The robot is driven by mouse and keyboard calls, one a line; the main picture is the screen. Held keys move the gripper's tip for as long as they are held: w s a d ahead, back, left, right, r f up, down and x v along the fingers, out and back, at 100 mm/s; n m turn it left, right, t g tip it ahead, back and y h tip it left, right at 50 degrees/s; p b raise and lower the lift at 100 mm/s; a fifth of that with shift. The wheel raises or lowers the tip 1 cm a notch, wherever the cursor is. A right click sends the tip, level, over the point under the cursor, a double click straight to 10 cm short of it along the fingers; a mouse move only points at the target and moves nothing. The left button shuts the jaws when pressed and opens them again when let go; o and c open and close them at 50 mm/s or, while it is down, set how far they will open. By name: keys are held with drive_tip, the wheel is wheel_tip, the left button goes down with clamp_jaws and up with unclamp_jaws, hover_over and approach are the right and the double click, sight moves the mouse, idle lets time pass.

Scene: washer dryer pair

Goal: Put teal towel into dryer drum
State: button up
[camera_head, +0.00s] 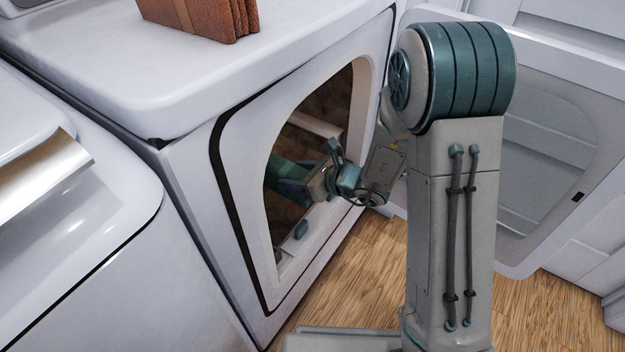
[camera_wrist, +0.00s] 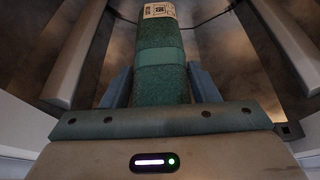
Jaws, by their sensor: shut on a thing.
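The teal towel (camera_wrist: 161,84) is a rolled or folded bundle with a smooth band across it and a white printed tag at its far end. My gripper (camera_wrist: 160,88) is shut on it, with one blue finger along each side. In the head view, my gripper (camera_head: 300,182) reaches through the round opening of the dryer (camera_head: 232,160), and the teal towel (camera_head: 284,172) shows just inside. The dryer drum (camera_wrist: 228,62) surrounds the towel in the wrist view, with pale fins at left and right. The towel's underside is hidden.
The dryer door (camera_head: 560,150) stands open at the right, behind my arm. A brown folded cloth (camera_head: 205,15) lies on top of the dryer. A second white machine (camera_head: 70,230) stands at the left. Wooden floor (camera_head: 375,260) shows below the opening.

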drive_tip(key=b+x, duration=0.2)
drive_tip(key=x, duration=0.1)
drive_tip(key=f+b+x, duration=0.1)
drive_tip(key=x, duration=0.2)
drive_tip(key=shift+d+b, duration=0.25)
drive_tip(key=shift+b, duration=0.1)
drive_tip(key=shift+b+x, duration=0.35)
drive_tip(key=shift+x, duration=0.45)
drive_tip(key=o, duration=1.3)
drive_tip(key=shift+c, duration=0.2)
drive_tip(key=shift+d, duration=0.1)
drive_tip(key=p+v, duration=0.4)
drive_tip(key=v, duration=0.9)
drive_tip(key=shift+s+d+p, duration=0.25)
drive_tip(key=shift+p, duration=0.15)
drive_tip(key=shift+r, duration=0.1)
